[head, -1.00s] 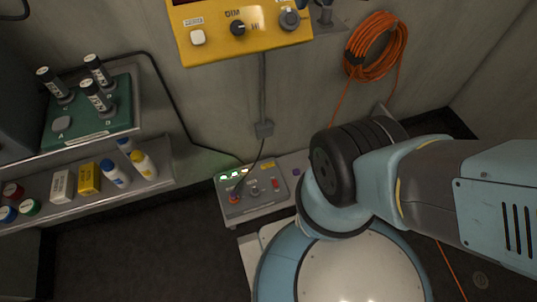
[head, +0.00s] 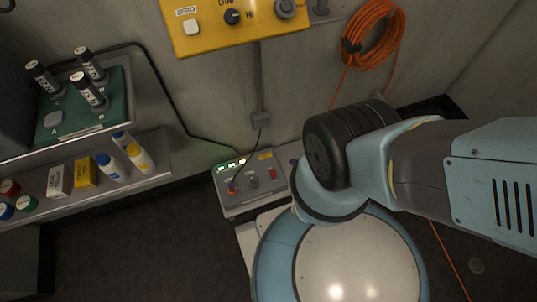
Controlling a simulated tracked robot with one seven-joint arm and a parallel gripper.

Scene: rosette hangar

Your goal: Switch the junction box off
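A grey control box (head: 262,201) sits low by the back wall, left of my arm in the head view; I take it to be the junction box. Lit greenish-white indicators (head: 232,165) run along its top left. Below them are an orange-red part (head: 232,188) with a black cable, a dark round knob (head: 253,181) and a small red switch (head: 273,174). The switch's position is too small to read. My arm crosses the right side, and my gripper is not visible.
A yellow panel (head: 210,40) with knobs hangs on the wall above. An orange cable coil (head: 373,40) hangs right. Shelves at left hold a green tray (head: 60,138), bottles and cartons. Dark floor lies clear at lower left.

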